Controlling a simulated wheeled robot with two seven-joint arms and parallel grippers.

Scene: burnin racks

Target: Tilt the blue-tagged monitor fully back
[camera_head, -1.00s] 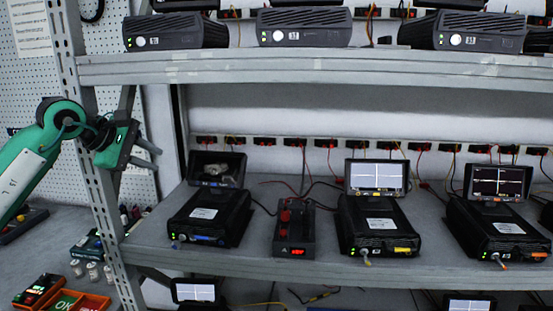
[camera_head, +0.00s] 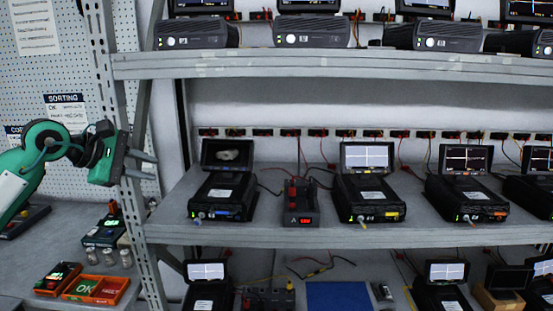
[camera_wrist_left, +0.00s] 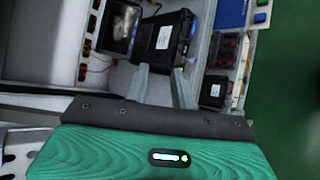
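The blue-tagged unit (camera_head: 223,190) stands on the middle shelf at left, with a blue tag on its front edge. Its monitor (camera_head: 228,154) stands up at the unit's back, with a dark screen showing a pale reflection. In the left wrist view the monitor (camera_wrist_left: 118,25) is at upper left, beside the black unit body (camera_wrist_left: 163,42). My left gripper (camera_head: 148,165) is open and empty, left of the unit and near the rack's front post, apart from the monitor. Its two fingers (camera_wrist_left: 161,88) also show spread in the left wrist view. My right gripper is not in view.
A black box with red knobs (camera_head: 302,203) stands right of the unit, then a yellow-tagged unit (camera_head: 368,197) and an orange-tagged one (camera_head: 467,199). The perforated rack post (camera_head: 125,150) and upper shelf edge (camera_head: 330,66) bound the space. A side bench (camera_head: 75,240) holds trays.

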